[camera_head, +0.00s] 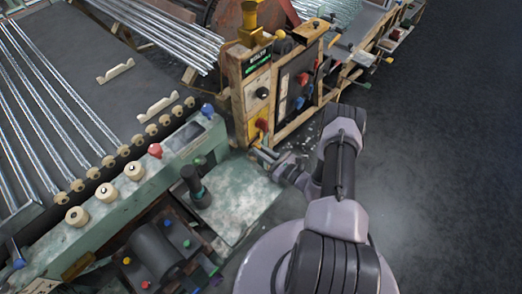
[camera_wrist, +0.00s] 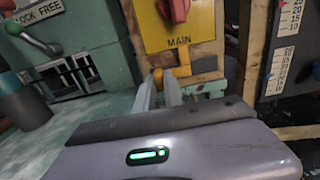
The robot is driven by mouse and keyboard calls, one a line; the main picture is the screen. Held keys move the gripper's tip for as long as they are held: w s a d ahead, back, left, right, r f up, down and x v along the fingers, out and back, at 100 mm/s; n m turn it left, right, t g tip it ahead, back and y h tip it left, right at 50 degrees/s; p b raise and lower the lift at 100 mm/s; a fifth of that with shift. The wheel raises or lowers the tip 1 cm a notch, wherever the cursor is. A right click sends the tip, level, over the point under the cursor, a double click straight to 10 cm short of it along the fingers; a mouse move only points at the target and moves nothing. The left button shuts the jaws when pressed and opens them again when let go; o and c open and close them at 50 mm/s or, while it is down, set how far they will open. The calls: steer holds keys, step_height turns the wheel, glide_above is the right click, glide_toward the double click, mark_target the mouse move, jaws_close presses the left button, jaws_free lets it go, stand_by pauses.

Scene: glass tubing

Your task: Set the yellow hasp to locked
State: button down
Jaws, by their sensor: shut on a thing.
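The yellow hasp (camera_wrist: 184,68) is low on the wooden-edged cabinet, just under the yellow MAIN panel (camera_wrist: 160,27) with its red switch (camera_wrist: 178,9). Only a small part of it shows, at the tips of my fingers. My gripper (camera_wrist: 165,82) reaches it from the front and is shut on it. The fingers hide much of the held part, and I cannot tell the hasp's exact setting. In the head view my gripper (camera_head: 258,153) is at the cabinet's lower front, below the yellow panel (camera_head: 258,131); the hasp is too small to make out there.
A green machine bench (camera_head: 238,192) with a dark post (camera_head: 194,182) stands left of my gripper. A dark panel with scales (camera_wrist: 285,48) is close on the right. Glass tubes (camera_head: 50,110) lie on rollers at the left. The dark floor at the right is clear.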

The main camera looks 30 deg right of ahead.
mark_target(259, 140)
steer(key=shift+d+f, duration=0.1)
steer(key=shift+w+d+b, duration=0.25)
steer(key=shift+d+b, duration=0.25)
steer(key=shift+d, duration=0.15)
steer(key=shift+w+d+b, duration=0.2)
steer(key=shift+d+b, duration=0.25)
steer(key=shift+d, duration=0.15)
steer(key=shift+a, duration=0.1)
steer(key=c, duration=1.4)
jaws_free()
steer(key=shift+d, duration=0.2)
steer(key=shift+c, duration=0.2)
steer(key=p+v, duration=0.3)
steer(key=v, duration=1.4)
steer(key=shift+s, duration=0.15)
